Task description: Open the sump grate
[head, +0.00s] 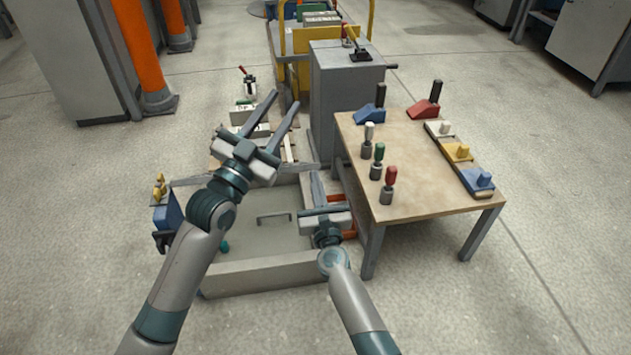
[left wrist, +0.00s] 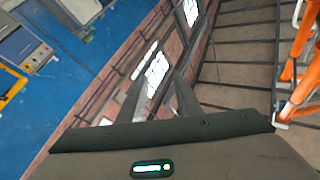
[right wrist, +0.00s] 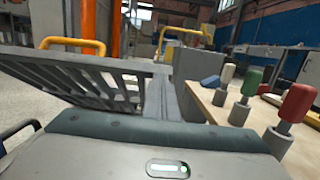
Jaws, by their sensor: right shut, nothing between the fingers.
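In the head view a low grey frame (head: 265,272) encloses a grey panel with a small grey bar handle (head: 274,217). I cannot make out the slats there. My right gripper (head: 317,182) is shut and empty at the right side of this frame, fingers pointing away. Whether it touches the grate is unclear. My left gripper (head: 286,98) is open and empty, above the frame's far end; its fingers also show in the left wrist view (left wrist: 160,85).
A wooden-topped table (head: 420,185) stands right, bearing several knobbed blocks and posts. A grey cabinet (head: 338,100) stands behind the frame, with a yellow-railed cart (head: 318,38) beyond. A blue block with a yellow clamp (head: 160,187) sits at the left. Floor is clear at front right.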

